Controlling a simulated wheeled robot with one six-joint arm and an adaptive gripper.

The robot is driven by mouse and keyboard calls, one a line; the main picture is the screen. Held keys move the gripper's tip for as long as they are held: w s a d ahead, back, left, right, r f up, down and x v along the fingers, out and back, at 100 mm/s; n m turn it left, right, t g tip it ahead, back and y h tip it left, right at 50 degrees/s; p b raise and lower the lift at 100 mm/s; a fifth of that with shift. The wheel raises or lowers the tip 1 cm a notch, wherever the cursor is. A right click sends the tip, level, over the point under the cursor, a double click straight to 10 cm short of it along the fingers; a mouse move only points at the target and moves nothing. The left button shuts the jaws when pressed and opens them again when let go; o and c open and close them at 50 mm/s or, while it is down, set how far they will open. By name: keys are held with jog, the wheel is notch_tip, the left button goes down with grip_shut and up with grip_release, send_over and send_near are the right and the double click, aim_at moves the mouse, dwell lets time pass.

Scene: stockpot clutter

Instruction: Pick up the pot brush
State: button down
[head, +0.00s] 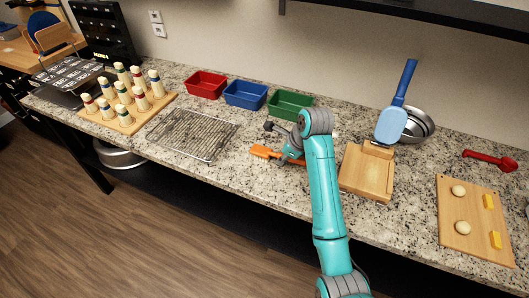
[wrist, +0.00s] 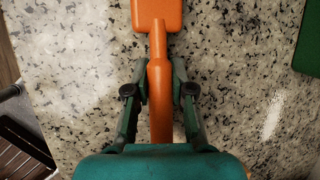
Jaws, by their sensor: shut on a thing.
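The orange pot brush (wrist: 157,14), with a broad flat head and a slim handle, lies on or just above the speckled counter. It also shows in the head view (head: 262,151), left of my arm. My gripper (wrist: 160,92) is shut on its handle, with one finger on each side. In the head view my gripper (head: 287,155) is partly hidden by my own wrist. Whether the brush is clear of the counter cannot be told. Its bristles are not visible.
A wire rack (head: 193,134) lies to the left. Red (head: 206,85), blue (head: 246,94) and green bins (head: 290,104) stand behind. A wooden block (head: 366,175) stands right. A blue tool (head: 391,124) leans on a metal bowl (head: 420,126); a red tool (head: 490,161) lies far right.

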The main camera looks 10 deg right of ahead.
jog(key=shift+r, duration=0.1)
notch_tip(320, 180, up, 10)
jog(key=shift+f, duration=0.15)
dwell(0.5)
jog(key=c, duration=1.9)
grip_release()
grip_shut()
